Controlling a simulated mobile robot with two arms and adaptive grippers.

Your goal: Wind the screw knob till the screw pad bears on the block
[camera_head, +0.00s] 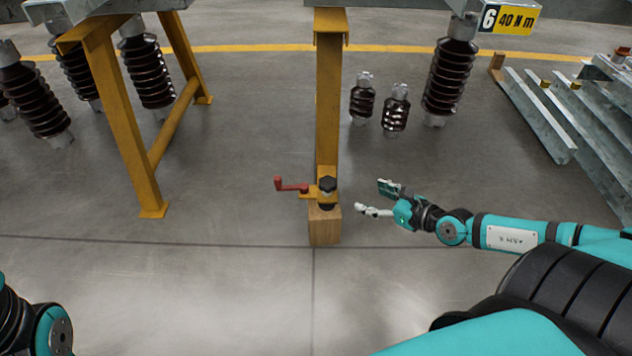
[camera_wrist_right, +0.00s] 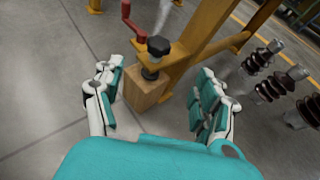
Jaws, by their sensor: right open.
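The black screw knob (camera_head: 327,184) sits on top of a yellow bracket (camera_head: 308,195) at the foot of the yellow post. Below it the dark screw pad (camera_head: 327,206) is close above the wooden block (camera_head: 325,228); I cannot tell whether they touch. In the right wrist view the knob (camera_wrist_right: 158,46), the pad (camera_wrist_right: 150,74) and the block (camera_wrist_right: 146,92) show ahead, between the fingers. My right gripper (camera_head: 372,199) is open and empty, to the right of the knob and apart from it. My left gripper is not in view; only part of my left arm shows at the lower left.
A red crank handle (camera_head: 290,185) sticks out left of the bracket. The yellow post (camera_head: 328,100) rises behind the knob. Brown insulators (camera_head: 395,112) stand behind, and steel beams (camera_head: 545,110) lie at the right. The floor in front is clear.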

